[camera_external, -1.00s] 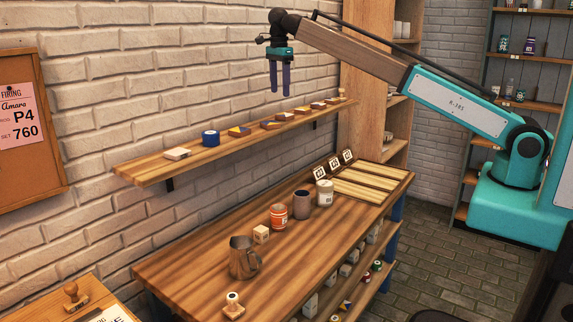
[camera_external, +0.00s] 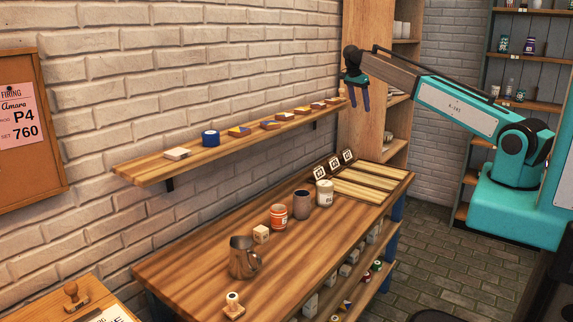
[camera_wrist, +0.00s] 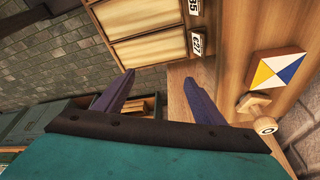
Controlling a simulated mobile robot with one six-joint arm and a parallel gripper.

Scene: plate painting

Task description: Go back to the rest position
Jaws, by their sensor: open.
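My gripper (camera_external: 360,98) hangs in the air above the right end of the wall shelf, its purple fingers pointing down. It is apart from the shelf and the workbench. In the wrist view my gripper (camera_wrist: 165,100) has its two fingers spread, with nothing between them. No held object shows in either view.
A tall wooden cabinet (camera_external: 365,130) stands close behind my gripper.

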